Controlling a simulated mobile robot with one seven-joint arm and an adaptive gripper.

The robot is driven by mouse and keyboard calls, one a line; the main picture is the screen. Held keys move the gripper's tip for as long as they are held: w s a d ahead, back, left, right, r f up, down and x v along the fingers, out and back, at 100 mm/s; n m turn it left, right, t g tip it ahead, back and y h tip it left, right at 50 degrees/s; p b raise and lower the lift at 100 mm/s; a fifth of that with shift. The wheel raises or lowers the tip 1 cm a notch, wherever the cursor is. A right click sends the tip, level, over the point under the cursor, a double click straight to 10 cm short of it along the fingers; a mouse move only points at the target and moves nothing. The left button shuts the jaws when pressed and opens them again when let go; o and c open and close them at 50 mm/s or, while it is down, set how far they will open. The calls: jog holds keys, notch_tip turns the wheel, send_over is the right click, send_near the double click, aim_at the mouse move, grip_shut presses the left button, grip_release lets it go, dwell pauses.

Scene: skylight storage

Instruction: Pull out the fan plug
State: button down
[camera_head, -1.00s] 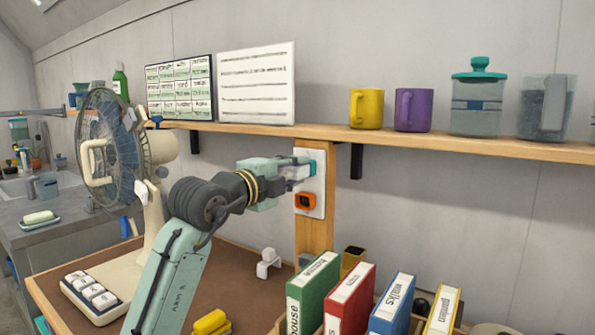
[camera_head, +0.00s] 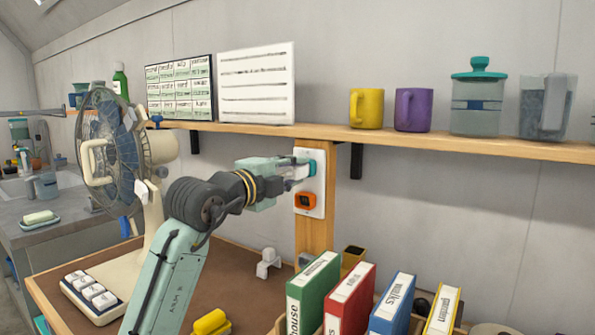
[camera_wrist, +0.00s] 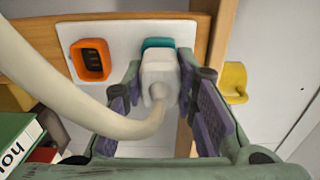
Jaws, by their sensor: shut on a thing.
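The white fan plug (camera_wrist: 159,72) sits at the teal socket (camera_wrist: 158,43) on the white wall plate, with a thick cream cable (camera_wrist: 120,125) curving from its back to the left. How deep it sits in the socket cannot be told. My gripper (camera_wrist: 168,88) is shut on the plug, one finger on each side. In the head view my gripper (camera_head: 299,172) reaches right to the teal socket (camera_head: 313,168) and largely hides the plug. The cream fan (camera_head: 125,150) stands at the left of the desk.
An orange socket (camera_head: 305,201) is just below the teal one, on a plate on a wooden post (camera_head: 315,238). A shelf (camera_head: 440,140) with mugs, jars and boards runs above. Coloured binders (camera_head: 345,298) stand below right. The wall right of the post is clear.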

jog(key=shift+s, duration=0.1)
dwell(0.3)
jog(key=shift+v, duration=1.05)
jog(key=shift+a+b, duration=0.1)
jog(key=shift+b, duration=0.2)
jog(key=b+v, duration=0.1)
jog(key=v, duration=0.5)
jog(key=shift+s+a+f, duration=0.1)
jog(key=shift+s, duration=0.05)
